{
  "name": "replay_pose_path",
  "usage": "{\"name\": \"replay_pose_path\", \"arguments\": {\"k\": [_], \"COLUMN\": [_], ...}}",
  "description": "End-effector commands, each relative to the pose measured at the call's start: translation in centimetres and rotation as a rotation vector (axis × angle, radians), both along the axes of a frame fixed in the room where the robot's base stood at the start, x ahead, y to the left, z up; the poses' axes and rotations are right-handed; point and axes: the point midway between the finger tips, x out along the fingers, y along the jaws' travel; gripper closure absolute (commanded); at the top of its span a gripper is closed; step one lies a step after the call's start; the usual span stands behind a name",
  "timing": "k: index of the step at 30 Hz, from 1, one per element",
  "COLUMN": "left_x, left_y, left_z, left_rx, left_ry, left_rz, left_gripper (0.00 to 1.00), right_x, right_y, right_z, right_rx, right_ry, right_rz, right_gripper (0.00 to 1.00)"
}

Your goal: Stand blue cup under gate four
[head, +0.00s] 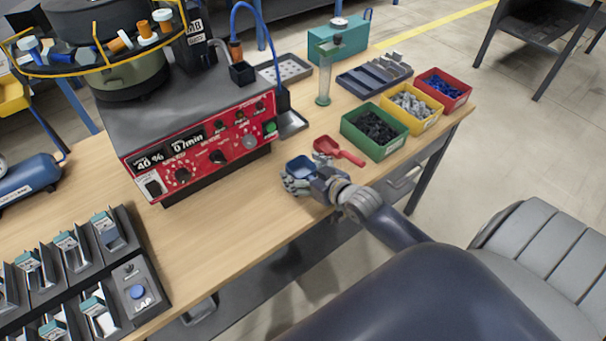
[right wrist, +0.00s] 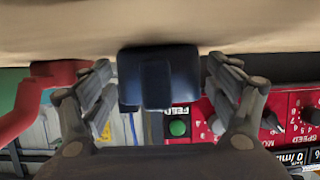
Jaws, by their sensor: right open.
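The blue cup (head: 301,166) is on the wooden table in front of the red control panel. My right gripper (head: 297,183) is at the cup, with its fingers spread. In the right wrist view the dark blue cup (right wrist: 158,75) sits between the two open fingers (right wrist: 160,95), with a visible gap on each side. The bowl feeder (head: 130,70) stands at the upper left, with blue, orange and white pieces around its rim. I cannot make out which part is gate four. My left gripper is not in view.
A red scoop (head: 338,150) lies just beyond the cup. Green (head: 378,152), yellow (head: 431,124) and red (head: 464,100) bins hold small parts at the right. A clear cylinder (head: 324,80) stands behind. A dark rack (head: 150,290) is at the lower left. The front table strip is clear.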

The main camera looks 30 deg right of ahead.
Motion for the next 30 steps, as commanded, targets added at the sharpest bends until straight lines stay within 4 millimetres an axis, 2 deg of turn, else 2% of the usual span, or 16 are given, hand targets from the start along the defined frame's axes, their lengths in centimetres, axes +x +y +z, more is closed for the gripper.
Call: {"name": "replay_pose_path", "arguments": {"k": [5, 12, 14, 15, 23, 30], "left_x": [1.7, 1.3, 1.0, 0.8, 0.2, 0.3], "left_y": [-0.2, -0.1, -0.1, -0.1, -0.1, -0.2], "left_z": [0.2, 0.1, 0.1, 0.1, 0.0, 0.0], "left_rx": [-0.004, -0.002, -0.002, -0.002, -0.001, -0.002], "left_ry": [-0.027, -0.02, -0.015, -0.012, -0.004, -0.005], "left_rz": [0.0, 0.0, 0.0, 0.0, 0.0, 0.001], "left_gripper": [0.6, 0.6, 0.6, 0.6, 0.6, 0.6], "right_x": [0.0, 0.0, 0.0, 0.0, 0.0, 0.0], "right_y": [0.0, 0.0, 0.0, 0.0, 0.0, 0.0], "right_z": [0.0, 0.0, 0.0, 0.1, 0.3, 2.1], "right_rx": [0.0, 0.0, 0.0, 0.0, 0.0, -0.001], "right_ry": [0.0, 0.0, 0.0, -0.002, -0.003, -0.005], "right_rz": [0.0, 0.0, 0.0, 0.0, 0.0, 0.0], "right_gripper": [0.18, 0.71, 0.71, 0.75, 0.75, 0.75]}}
